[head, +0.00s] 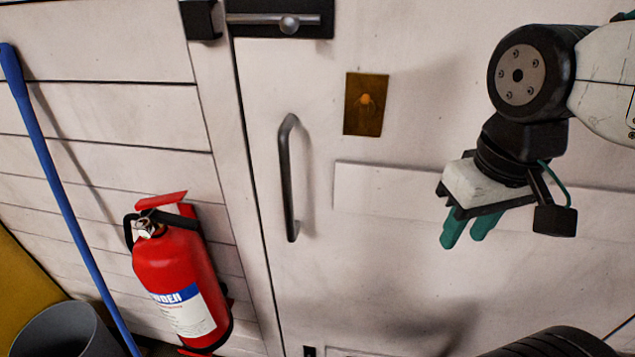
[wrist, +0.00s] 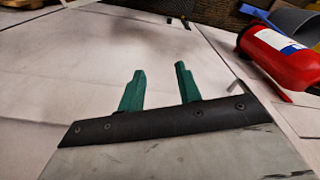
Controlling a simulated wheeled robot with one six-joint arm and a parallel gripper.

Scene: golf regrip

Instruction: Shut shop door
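The white shop door (head: 365,240) fills the middle and right of the head view and looks flush with its frame at the left edge. A dark vertical pull handle (head: 288,178) is near that edge. A bolt (head: 272,20) with a round knob lies across the door's top left. My gripper (head: 464,238) is in front of the door, right of the handle and apart from it. In the wrist view its two green fingers (wrist: 160,88) stand apart with nothing between them. The door's far side is hidden behind my arm.
A red fire extinguisher (head: 170,270) hangs on the plank wall left of the door. A blue pole (head: 62,190) leans by a grey bin (head: 75,330). A brass plate (head: 365,104) is on the door. The space between gripper and handle is clear.

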